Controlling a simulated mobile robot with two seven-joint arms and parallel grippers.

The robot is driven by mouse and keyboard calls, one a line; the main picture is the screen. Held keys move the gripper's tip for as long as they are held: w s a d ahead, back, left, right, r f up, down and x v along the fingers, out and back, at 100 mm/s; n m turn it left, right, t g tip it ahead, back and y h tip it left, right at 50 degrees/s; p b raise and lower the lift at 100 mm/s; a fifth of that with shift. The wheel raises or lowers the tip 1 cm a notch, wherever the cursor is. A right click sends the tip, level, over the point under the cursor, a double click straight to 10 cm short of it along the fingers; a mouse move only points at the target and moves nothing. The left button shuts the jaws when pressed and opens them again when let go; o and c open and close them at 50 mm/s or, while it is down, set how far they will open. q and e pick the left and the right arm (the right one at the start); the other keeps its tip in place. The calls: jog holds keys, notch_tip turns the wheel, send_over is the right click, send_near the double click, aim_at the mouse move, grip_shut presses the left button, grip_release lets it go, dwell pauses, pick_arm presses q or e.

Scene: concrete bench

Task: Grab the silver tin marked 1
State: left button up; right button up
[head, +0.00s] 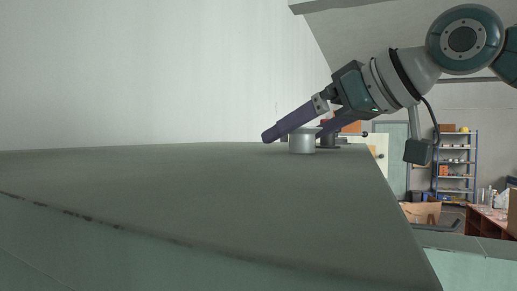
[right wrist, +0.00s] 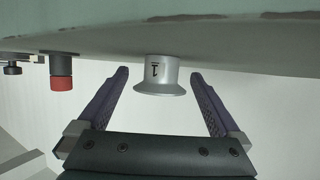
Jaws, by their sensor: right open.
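The silver tin (head: 302,144) stands on the bench in the head view, near its right side. In the right wrist view the tin (right wrist: 157,76) shows a dark mark 1 on its side and appears upside down. My right gripper (head: 296,132) is open. In the right wrist view its two purple fingers lie to the left and right of the tin, with a gap on each side and the tin near the fingertips. In the head view one finger reaches past the tin's left side, and the other is partly hidden behind it. My left gripper is not in view.
In the right wrist view a dark item with a red end (right wrist: 61,78) and another dark item with a knob (right wrist: 12,68) stand to the left of the tin. The bench (head: 190,190) is clear to the left in the head view. A shelf (head: 455,165) stands far behind.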

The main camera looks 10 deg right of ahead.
jog(key=shift+x, duration=0.95)
jog(key=shift+c, duration=0.2)
jog(key=c, duration=1.4)
